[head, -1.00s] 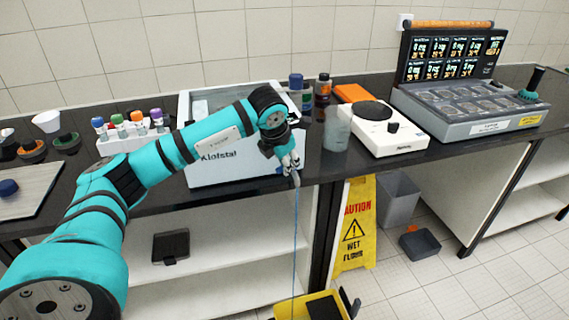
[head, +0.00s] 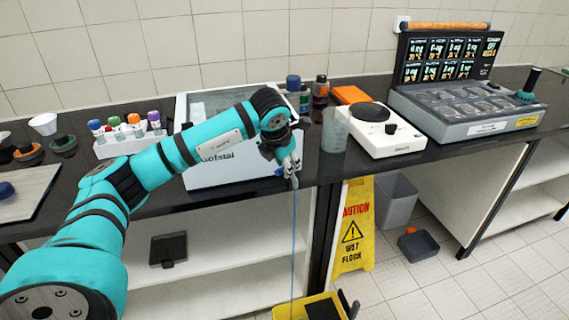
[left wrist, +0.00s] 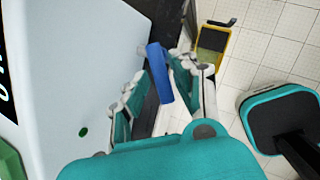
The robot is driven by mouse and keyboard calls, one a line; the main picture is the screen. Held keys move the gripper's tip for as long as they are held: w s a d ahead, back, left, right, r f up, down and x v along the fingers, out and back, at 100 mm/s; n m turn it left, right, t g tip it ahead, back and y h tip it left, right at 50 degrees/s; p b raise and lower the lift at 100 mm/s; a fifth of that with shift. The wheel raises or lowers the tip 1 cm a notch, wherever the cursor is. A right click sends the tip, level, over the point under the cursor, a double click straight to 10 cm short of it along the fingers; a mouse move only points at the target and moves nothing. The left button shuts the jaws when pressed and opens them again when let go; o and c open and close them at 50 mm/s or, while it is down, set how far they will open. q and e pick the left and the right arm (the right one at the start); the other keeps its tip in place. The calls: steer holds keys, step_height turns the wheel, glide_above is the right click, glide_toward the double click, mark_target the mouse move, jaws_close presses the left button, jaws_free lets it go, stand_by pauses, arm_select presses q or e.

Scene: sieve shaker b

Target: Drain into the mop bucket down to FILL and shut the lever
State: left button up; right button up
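The white bath labelled Klofstal (head: 225,172) stands on the dark bench behind my left arm. Its blue lever (left wrist: 160,73) shows between the fingers of my left gripper (left wrist: 158,78) in the left wrist view. The fingers stand apart on either side of the lever; I cannot tell whether they touch it. In the head view my left gripper (head: 289,168) is at the bath's lower right front. A thin blue stream (head: 294,240) falls from there into the yellow mop bucket (head: 282,310) on the floor. The water level and FILL mark cannot be read. My right gripper is not in view.
A clear beaker (head: 335,130) and a white hotplate (head: 388,133) stand right of the bath. A yellow wet-floor sign (head: 354,225) stands beside the bucket. A tube rack (head: 128,145) is to the left.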

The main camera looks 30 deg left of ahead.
arm_select(q)
steer(key=v, duration=1.2)
